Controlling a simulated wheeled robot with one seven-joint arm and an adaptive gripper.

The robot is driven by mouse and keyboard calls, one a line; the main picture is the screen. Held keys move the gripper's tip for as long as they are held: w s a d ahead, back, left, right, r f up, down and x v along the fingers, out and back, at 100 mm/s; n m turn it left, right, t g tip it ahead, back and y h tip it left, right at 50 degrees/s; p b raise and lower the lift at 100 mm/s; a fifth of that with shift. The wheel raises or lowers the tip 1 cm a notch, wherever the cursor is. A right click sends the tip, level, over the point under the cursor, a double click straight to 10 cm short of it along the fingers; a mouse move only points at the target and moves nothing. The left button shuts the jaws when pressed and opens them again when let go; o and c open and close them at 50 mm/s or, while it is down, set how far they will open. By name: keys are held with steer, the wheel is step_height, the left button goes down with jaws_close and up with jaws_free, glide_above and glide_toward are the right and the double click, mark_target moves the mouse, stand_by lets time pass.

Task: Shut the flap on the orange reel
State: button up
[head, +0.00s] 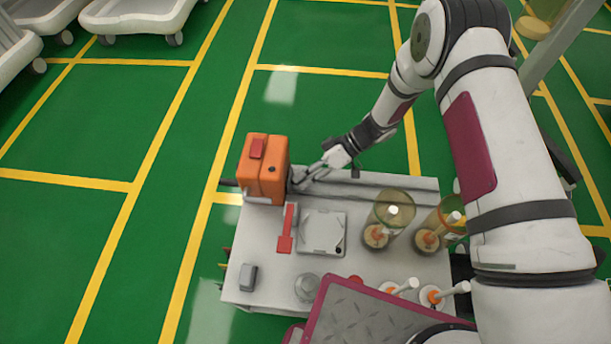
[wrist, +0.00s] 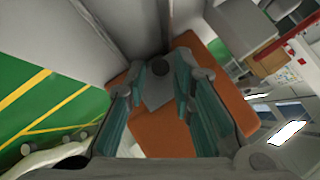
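The orange reel (head: 262,178) is a boxy upright case at the back left corner of the cart top, with a red patch (head: 257,148) on its upper face. My gripper (head: 300,181) is at its right side, close to it. In the wrist view the reel's orange body (wrist: 160,128) fills the middle behind my gripper (wrist: 160,76). The two fingers stand apart, with a dark grey part (wrist: 158,92) of the reel showing between them. I cannot tell whether either finger touches it. I cannot make out the flap or its angle for certain.
The cart top (head: 262,250) also holds a red tool (head: 286,230), a pale square box (head: 322,232), a small grey block (head: 248,277) and amber-tinted jars (head: 390,216) at the right. Green floor with yellow lines is clear left of the cart.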

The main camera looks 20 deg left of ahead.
jaws_close()
steer(key=shift+f+y+b, duration=0.35)
steer(key=shift+y+b, duration=0.05)
steer(key=shift+a+g+y, duration=0.15)
steer(key=shift+g+y, duration=0.15)
jaws_free()
steer(key=shift+r, duration=0.1)
